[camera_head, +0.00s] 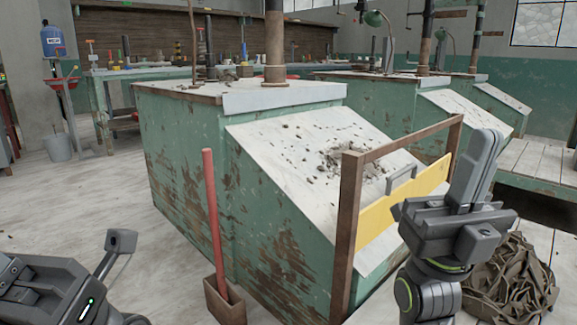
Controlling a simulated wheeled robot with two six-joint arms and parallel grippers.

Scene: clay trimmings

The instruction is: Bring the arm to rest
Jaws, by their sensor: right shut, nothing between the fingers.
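My right gripper (484,150) is raised at the right of the head view, its fingers pointing up. The fingers are together with nothing between them. It stands in front of the right end of a yellow board (385,215) and touches nothing that I can make out. Part of my left arm (45,290) shows in the lower left corner, cut off by the frame edge. Whether its fingers are open or shut cannot be told.
A worn green bench (190,190) with a sloped pale top (290,165) holding dark crumbs (345,160) fills the middle. A brown frame (348,235) stands at its front. A red pole (211,215) rises from a brown box (224,300). A brown scrap heap (512,280) lies right.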

